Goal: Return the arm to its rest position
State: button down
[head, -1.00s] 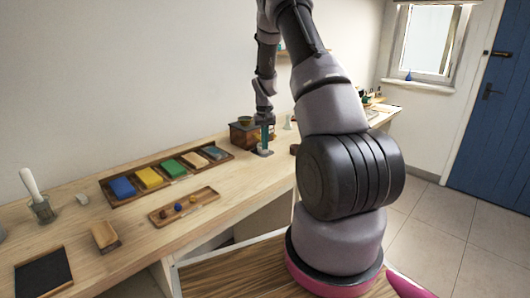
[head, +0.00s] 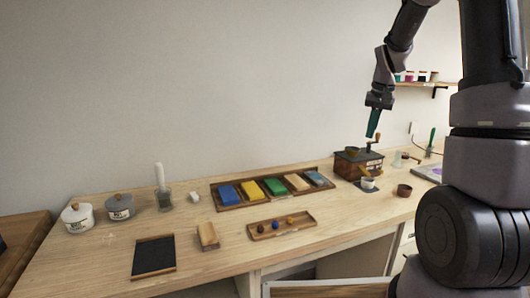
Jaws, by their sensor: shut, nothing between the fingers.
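My arm rises at the right of the head view and bends over toward the table. My gripper (head: 373,124) points down in the air above the wooden box with a crank (head: 358,164), apart from it. The teal fingers are shut with nothing held.
A shelf (head: 425,83) hangs at right. The air left of my gripper is clear.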

jog(key=s+a+r+t, duration=0.1)
jog(key=s+a+r, duration=0.2)
jog(key=s+r, duration=0.35)
jog(key=s+a+r+t, duration=0.2)
jog(key=s+a+r, duration=0.2)
jog(key=s+r, duration=0.3)
jog(key=s+a+t+y, duration=0.1)
jog(key=s+a+t, duration=0.1)
jog(key=s, duration=1.1)
jog(key=shift+s+a+r, duration=0.15)
jog(key=shift+a+r, duration=0.2)
jog(key=shift+a, duration=0.45)
